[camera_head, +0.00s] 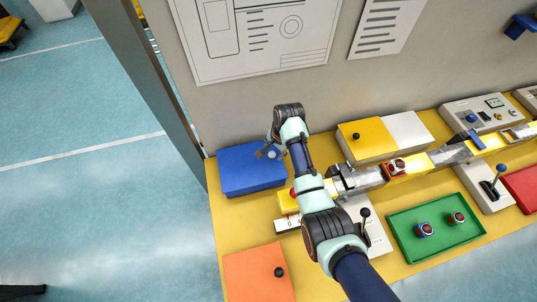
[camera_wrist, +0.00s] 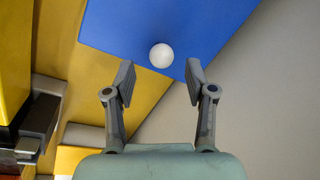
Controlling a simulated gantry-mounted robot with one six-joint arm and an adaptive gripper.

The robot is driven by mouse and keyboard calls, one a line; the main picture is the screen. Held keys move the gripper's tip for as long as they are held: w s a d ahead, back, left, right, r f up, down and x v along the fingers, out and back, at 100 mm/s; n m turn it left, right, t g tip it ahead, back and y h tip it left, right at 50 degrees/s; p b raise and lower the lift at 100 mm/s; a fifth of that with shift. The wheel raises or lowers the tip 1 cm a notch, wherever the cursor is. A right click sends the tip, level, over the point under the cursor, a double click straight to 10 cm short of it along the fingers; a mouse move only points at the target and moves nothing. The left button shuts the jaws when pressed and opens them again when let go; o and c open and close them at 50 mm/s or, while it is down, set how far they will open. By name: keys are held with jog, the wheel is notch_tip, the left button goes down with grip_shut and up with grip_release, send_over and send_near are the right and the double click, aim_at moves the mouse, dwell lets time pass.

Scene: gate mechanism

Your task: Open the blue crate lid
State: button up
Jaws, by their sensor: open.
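The blue crate (camera_head: 240,172) stands at the far left end of the yellow table, against the wall, and its flat lid looks shut. A round white knob (camera_wrist: 161,56) sits on the blue lid (camera_wrist: 205,25) in the wrist view; it also shows in the head view (camera_head: 272,155). My gripper (camera_wrist: 158,78) is open, with one finger on each side of the knob's line. The knob appears just beyond the fingertips, between them. I cannot tell the exact height of the fingers over the lid. My arm hides part of the table right of the crate.
An orange box (camera_head: 255,275) with a black knob is at the front left. A yellow and white box (camera_head: 372,137) stands at the back. The wall (camera_head: 240,110) rises close behind the blue crate.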

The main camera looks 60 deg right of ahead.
aim_at(272, 153)
jog(key=f, duration=0.3)
jog(key=shift+w+f, duration=0.1)
jog(key=shift+w, duration=0.25)
jog(key=shift+c, duration=0.2)
grip_shut()
